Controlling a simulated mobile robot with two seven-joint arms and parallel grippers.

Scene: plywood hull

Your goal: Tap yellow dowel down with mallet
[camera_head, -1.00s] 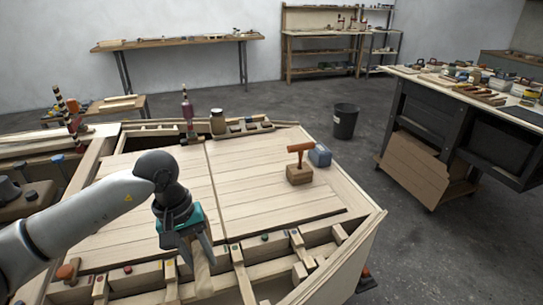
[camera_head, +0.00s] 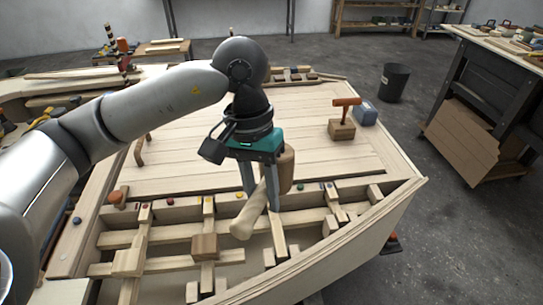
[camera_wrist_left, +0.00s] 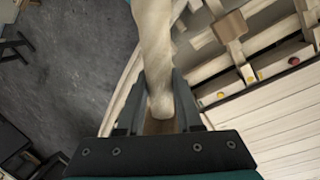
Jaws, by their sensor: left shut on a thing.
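My left gripper (camera_head: 262,200) is shut on the pale wooden handle of the mallet (camera_head: 243,222), in front of the slotted frame. The flared handle end points down toward the front; the browner head (camera_head: 287,168) shows behind the right finger. In the left wrist view the handle (camera_wrist_left: 155,45) runs up from between the fingers (camera_wrist_left: 158,100). A small yellow dowel top (camera_head: 239,195) sits in the rail just left of the gripper, below the mallet's level as far as I can tell. A second yellow-orange top (camera_head: 209,198) is left of it. My right gripper is out of view.
Other coloured tops sit along the rail, such as a red one (camera_head: 145,205) and a green one (camera_head: 300,186). Crossed battens fill the front.

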